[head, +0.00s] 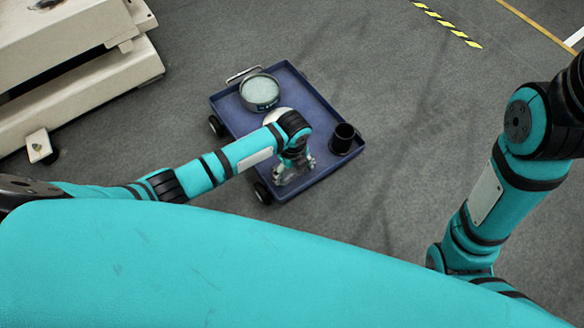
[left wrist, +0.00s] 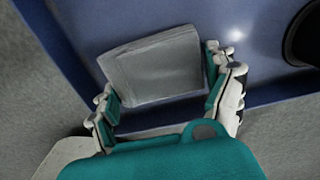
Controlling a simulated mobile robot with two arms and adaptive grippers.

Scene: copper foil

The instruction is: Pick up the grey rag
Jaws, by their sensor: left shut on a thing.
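The grey rag (left wrist: 155,65) is a folded, flat rectangular piece in the left wrist view. It lies between the two fingers of my left gripper (left wrist: 162,82), with a finger at each side edge. In the head view my left gripper (head: 292,172) is low over the near part of the blue cart (head: 312,97), and the rag is mostly hidden there by the gripper and arm. I cannot tell whether the rag still touches the cart's surface. My right arm shows at the right, but its gripper is out of sight.
On the cart stand a round tin with a pale top (head: 260,92), a white round item (head: 279,117) partly behind my arm, and a black cup (head: 343,138) to the right of my left gripper. A beige machine (head: 85,75) stands at the left. The floor right of the cart is clear.

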